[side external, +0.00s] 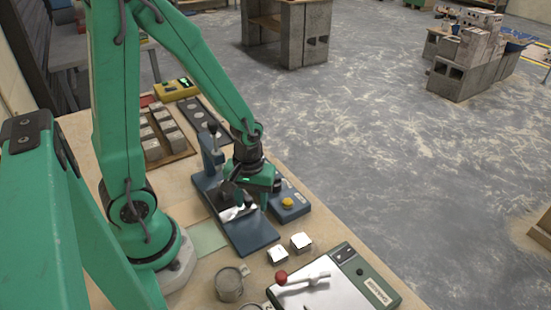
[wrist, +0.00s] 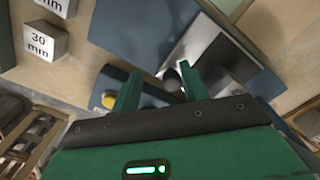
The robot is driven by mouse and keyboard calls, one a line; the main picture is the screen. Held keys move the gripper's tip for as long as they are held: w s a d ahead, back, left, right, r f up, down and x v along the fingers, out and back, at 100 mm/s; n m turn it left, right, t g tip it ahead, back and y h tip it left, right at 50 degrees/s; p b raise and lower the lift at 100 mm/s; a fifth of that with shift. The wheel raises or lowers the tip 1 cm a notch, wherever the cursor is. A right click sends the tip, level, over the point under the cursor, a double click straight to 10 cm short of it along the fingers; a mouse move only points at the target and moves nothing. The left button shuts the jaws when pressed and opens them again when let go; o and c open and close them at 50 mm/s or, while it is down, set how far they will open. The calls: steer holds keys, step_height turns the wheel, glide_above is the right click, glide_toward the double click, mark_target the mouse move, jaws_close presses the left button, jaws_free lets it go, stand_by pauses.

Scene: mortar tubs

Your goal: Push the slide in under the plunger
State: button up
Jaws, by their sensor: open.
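A blue press with an upright post (side external: 209,155) and a flat blue base (side external: 252,232) stands in the middle of the bench. A shiny metal slide (side external: 238,211) lies on its base, partly hidden by my gripper. The slide also shows as a bright plate in the wrist view (wrist: 192,48). The plunger is hidden behind my gripper in the side view, and I cannot pick it out surely in the wrist view. My gripper (side external: 250,205) is low over the base beside the slide.
A blue box with a yellow button (side external: 288,203) stands right of the press. Two metal blocks (side external: 300,242), a panel with a red-knobbed lever (side external: 345,283) and a grey cup (side external: 229,287) are in front. A wooden tray of grey cubes (side external: 181,154) is behind left.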

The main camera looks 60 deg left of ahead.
steer(key=d, duration=0.6)
steer(key=shift+d, duration=0.35)
steer(key=shift+d+r, duration=0.2)
steer(key=shift+d, duration=0.15)
step_height(320, 180, up, 8)
steer(key=shift+a+f, duration=0.15)
steer(key=shift+a+f, duration=0.15)
steer(key=shift+a, duration=0.45)
steer(key=shift+f, duration=0.15)
steer(key=shift+f, duration=3.75)
